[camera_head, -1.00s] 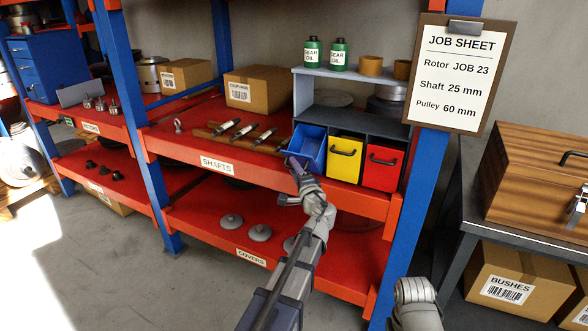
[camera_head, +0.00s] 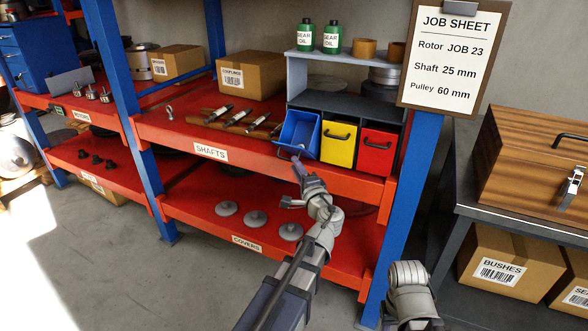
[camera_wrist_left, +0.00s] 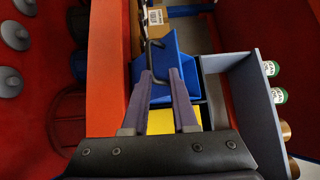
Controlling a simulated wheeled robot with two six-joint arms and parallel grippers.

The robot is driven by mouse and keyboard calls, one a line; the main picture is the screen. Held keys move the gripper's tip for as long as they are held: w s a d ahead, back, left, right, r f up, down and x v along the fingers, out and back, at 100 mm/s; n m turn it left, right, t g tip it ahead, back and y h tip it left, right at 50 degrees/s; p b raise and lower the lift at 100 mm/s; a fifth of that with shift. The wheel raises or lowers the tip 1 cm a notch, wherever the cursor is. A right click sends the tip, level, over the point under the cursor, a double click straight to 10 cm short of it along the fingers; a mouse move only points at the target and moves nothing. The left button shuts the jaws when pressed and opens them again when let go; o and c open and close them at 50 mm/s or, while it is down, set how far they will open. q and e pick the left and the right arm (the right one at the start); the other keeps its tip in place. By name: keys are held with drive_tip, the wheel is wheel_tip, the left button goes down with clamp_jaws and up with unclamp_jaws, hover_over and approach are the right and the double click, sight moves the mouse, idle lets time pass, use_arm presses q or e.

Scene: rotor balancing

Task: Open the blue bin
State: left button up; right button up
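The blue bin (camera_head: 300,132) stands tilted forward in the bin rack, its top open. It is leftmost in the row, and in the left wrist view the blue bin (camera_wrist_left: 178,62) lies just beyond my fingers. Its black handle (camera_wrist_left: 154,50) shows near the fingertips there. My left gripper (camera_head: 299,163) is just below and in front of the bin. In the wrist view my left gripper (camera_wrist_left: 161,72) has its fingers apart, with a gap between them. Whether a finger still touches the handle is unclear. My right gripper is not visible; only part of that arm shows at bottom right.
A yellow bin (camera_head: 338,150) and a red bin (camera_head: 377,157) stand shut beside it. Shafts (camera_head: 238,116) lie on the shelf to the left. A blue post (camera_head: 408,190) rises at the right. Covers (camera_head: 256,218) lie on the lower shelf.

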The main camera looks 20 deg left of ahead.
use_arm(q)
drive_tip(key=s+f+m+b, duration=0.1)
drive_tip(key=m+b, duration=0.1)
drive_tip(key=m, duration=0.1)
drive_tip(key=s+f+m+y+b, duration=0.1)
drive_tip(key=f+m+b, duration=0.1)
drive_tip(key=m+b, duration=0.1)
drive_tip(key=f+m+y+b, duration=0.1)
drive_tip(key=f+m+b, duration=0.1)
drive_tip(key=m, duration=0.3)
drive_tip(key=shift+s+d+f+b, duration=0.15)
drive_tip(key=shift+s+d+b, duration=0.2)
drive_tip(key=shift+s+d, duration=0.05)
clamp_jaws()
drive_tip(key=s+d+f+m+y+b, duration=0.1)
drive_tip(key=s+f+m+b, duration=0.1)
drive_tip(key=m+b, duration=0.3)
drive_tip(key=s+d+f+m+t+y+b, duration=0.1)
drive_tip(key=m+b, duration=0.3)
drive_tip(key=m, duration=0.9)
drive_tip(key=shift+s+d+f+y+b, duration=0.15)
drive_tip(key=shift+s+f+y+b, duration=0.25)
drive_tip(key=shift+s+f, duration=0.35)
